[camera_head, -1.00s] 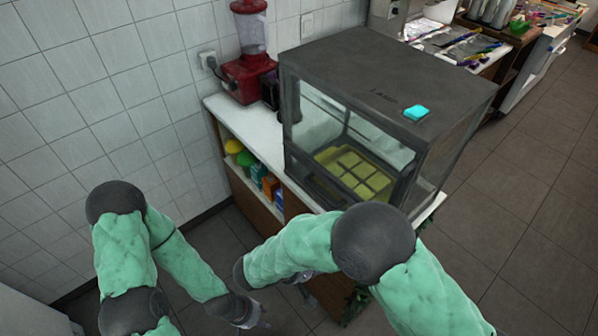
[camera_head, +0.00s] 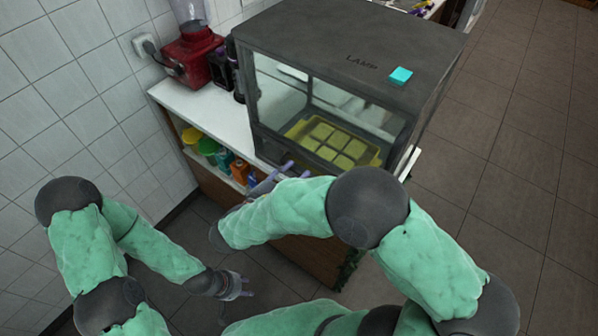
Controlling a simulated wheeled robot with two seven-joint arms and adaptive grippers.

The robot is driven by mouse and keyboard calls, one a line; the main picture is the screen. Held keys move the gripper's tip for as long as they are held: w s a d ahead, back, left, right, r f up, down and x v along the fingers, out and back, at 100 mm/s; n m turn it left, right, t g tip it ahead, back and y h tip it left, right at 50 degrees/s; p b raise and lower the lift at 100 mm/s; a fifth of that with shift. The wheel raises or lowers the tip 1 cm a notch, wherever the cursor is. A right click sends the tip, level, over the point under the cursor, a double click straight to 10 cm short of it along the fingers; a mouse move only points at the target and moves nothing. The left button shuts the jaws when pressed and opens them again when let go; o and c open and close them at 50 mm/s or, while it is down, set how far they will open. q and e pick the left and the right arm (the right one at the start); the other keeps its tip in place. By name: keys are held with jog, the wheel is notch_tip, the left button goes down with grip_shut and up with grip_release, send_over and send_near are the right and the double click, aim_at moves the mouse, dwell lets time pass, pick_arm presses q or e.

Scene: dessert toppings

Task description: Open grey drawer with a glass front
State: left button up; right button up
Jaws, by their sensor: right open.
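A grey case with a glass front (camera_head: 452,62) stands on the white counter. Behind its glass is a yellow tray (camera_head: 290,133) with several square pieces. A dark lower front strip (camera_head: 272,150) runs under the glass, and no part of the front visibly stands out. My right gripper (camera_head: 273,177) is open and empty, close to the lower left corner of the front; I cannot tell whether it touches. My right forearm hides the area below the front. My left gripper (camera_head: 246,286) hangs low over the floor, apart from the case; its jaw opening is unclear.
Colourful containers (camera_head: 208,148) fill the shelf below. A cyan block (camera_head: 401,75) lies on the case top. Floor at right (camera_head: 510,180) is clear.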

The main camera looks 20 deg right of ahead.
pick_arm(q)
jog(key=shift+f, duration=0.2)
pick_arm(e)
jog(key=shift+x, duration=1.3)
jog(key=shift+c, duration=0.3)
grip_shut()
